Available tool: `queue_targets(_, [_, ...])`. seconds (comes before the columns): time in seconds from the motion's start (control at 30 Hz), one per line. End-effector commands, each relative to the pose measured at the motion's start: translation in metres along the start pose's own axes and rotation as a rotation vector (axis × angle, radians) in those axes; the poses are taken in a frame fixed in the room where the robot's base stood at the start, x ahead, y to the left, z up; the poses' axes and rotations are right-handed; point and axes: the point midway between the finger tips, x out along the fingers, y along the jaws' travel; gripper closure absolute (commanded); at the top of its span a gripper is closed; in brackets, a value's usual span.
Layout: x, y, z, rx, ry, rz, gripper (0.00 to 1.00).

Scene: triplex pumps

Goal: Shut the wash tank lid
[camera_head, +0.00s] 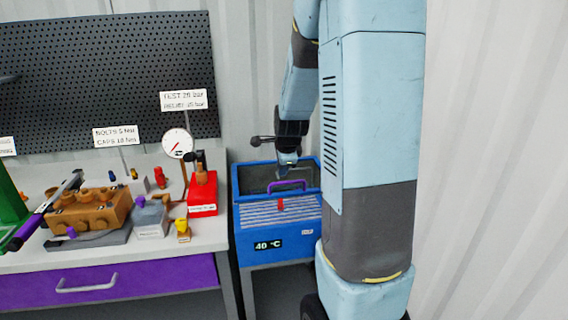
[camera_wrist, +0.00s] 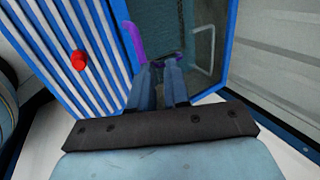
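The wash tank (camera_head: 281,244) is a blue box with a "40 °C" label, standing right of the bench. Its rear part shows a dark open interior. A purple handle (camera_head: 287,185) rises between that opening and the front slats; it also shows in the wrist view (camera_wrist: 135,42). I see no closed lid over the opening. A translucent panel with a pale bar handle (camera_wrist: 208,45) is at the right in the wrist view; I cannot tell whether it is the lid. My gripper (camera_head: 285,172) points down just above the purple handle. Its fingers (camera_wrist: 162,65) show a narrow gap, with nothing clearly held.
A slatted blue surface (camera_wrist: 60,55) with a red knob (camera_wrist: 79,61) forms the tank's front top. The bench (camera_head: 150,248) at left carries a red unit (camera_head: 202,194), a gauge (camera_head: 177,143) and a brown pump block (camera_head: 90,210). A wall stands close behind the tank.

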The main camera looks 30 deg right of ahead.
Motion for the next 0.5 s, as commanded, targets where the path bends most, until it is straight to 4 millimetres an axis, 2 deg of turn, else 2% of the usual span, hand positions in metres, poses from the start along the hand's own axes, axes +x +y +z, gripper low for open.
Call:
queue_targets(0.03, [-0.0005,-0.0007,-0.0081,0.013,0.006,-0.001,0.79])
queue_targets(0.2, [-0.0004,-0.0013,-0.0158,0.021,0.011,-0.002,0.62])
queue_targets(0.5, [-0.0022,-0.0017,-0.0147,0.019,0.01,-0.003,0.62])
